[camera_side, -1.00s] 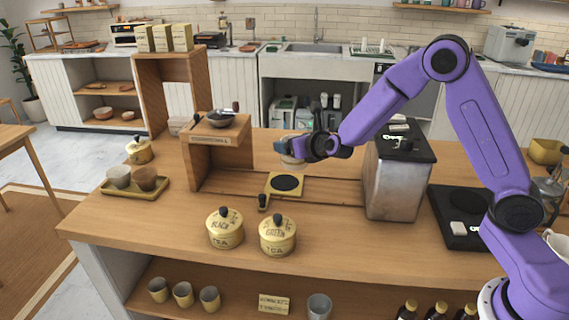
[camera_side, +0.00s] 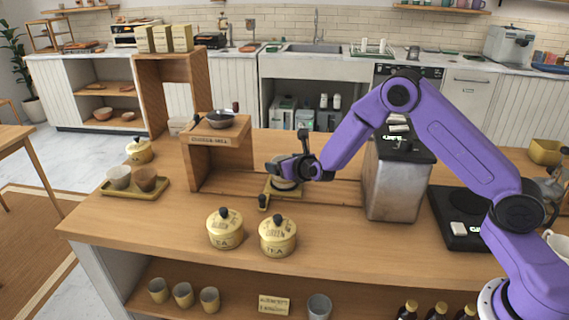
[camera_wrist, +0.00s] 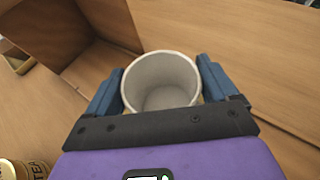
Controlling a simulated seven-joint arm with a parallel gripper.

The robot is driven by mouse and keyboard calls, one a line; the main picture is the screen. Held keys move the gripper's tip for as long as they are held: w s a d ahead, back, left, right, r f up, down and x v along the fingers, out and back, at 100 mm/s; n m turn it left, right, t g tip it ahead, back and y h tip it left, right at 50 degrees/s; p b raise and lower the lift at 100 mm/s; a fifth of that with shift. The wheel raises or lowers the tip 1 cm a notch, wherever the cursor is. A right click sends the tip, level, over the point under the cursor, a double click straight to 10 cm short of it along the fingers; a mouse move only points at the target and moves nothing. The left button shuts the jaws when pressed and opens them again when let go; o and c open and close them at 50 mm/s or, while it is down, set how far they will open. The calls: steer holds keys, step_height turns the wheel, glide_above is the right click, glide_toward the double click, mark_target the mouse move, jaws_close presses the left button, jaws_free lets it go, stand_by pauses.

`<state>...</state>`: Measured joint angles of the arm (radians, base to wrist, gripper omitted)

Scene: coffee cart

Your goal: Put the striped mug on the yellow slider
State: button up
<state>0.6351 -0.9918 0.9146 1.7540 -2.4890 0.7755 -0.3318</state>
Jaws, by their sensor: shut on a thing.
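The mug (camera_wrist: 163,78) is upright between the two blue fingers in the wrist view, with its pale, empty inside showing. Its stripes cannot be made out. My gripper (camera_side: 283,172) is shut on it; in the side view the mug (camera_side: 287,184) is mostly hidden by the gripper. The yellow slider (camera_side: 269,189) lies on the counter track, directly under the mug, with its black knob (camera_side: 262,202) toward the front. The slider's dark round pad is now covered. I cannot tell whether the mug touches the slider.
A wooden box stand (camera_side: 212,160) with a dark pan on top is just left of the slider. A metal grinder-like box (camera_side: 397,185) stands to the right. Two yellow tea tins (camera_side: 277,237) (camera_side: 225,230) sit in front. A tray (camera_side: 150,192) with two cups is farther left.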

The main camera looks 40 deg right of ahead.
steer(key=o, duration=1)
steer(key=shift+f, duration=0.15)
steer(key=shift+r, duration=0.2)
steer(key=s+d+r+m+g+h, duration=0.1)
steer(key=s+r+m+g, duration=0.2)
steer(key=s, duration=0.6)
steer(key=s+d+r+m+h, duration=0.1)
steer(key=s+r+m+h, duration=0.1)
steer(key=s+r+m, duration=0.35)
steer(key=s+d+r+m+g+h, duration=0.15)
steer(key=s+m, duration=0.35)
steer(key=s, duration=0.6)
steer(key=s+a+m+g+y, duration=0.1)
steer(key=s+m+g+y, duration=0.1)
steer(key=s, duration=0.6)
steer(key=s+a+m+g+y, duration=0.2)
steer(key=s+m+g, duration=0.1)
steer(key=s, duration=0.5)
steer(key=s+a+m+g+y, duration=0.2)
steer(key=s+m+g, duration=0.1)
steer(key=s, duration=0.5)
steer(key=shift+a+f+m+g+y, duration=0.15)
steer(key=shift+m+g+y, duration=0.1)
steer(key=shift+m+g, duration=0.15)
